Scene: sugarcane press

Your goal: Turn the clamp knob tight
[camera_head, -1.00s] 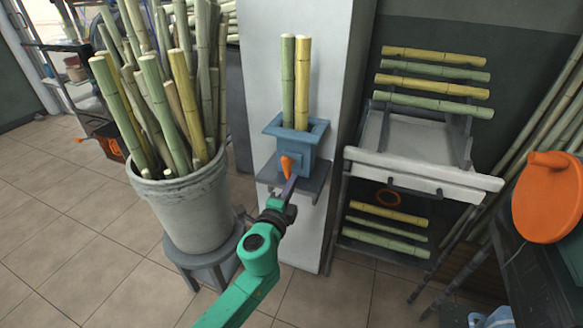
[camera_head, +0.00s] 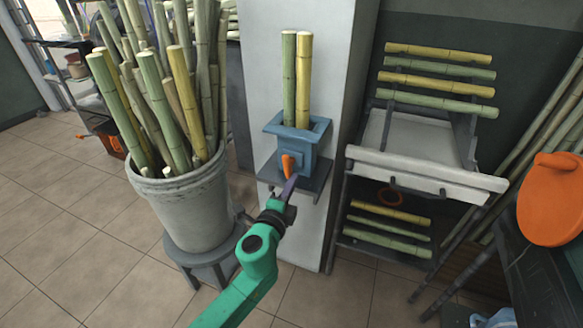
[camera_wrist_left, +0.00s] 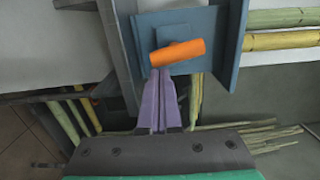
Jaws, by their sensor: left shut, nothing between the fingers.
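The orange clamp knob (camera_head: 287,164) sticks out from the front of a blue box-shaped clamp (camera_head: 306,138) on the pale pillar. Two cane stalks (camera_head: 296,80) stand upright in the clamp. In the left wrist view the knob (camera_wrist_left: 178,54) shows as a bar, slightly tilted, with its right end higher. My left gripper (camera_head: 291,182) is shut and empty. Its purple fingers (camera_wrist_left: 159,76) end right at the knob's lower left side in the wrist view; I cannot tell whether they touch it. My right gripper is not in view.
A grey shelf (camera_head: 322,184) juts out under the clamp. A bucket of cane (camera_head: 185,205) stands on a stool at the left. A rack with a white tray (camera_head: 425,168) and cane pieces stands at the right. An orange round part (camera_head: 548,205) is at the far right.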

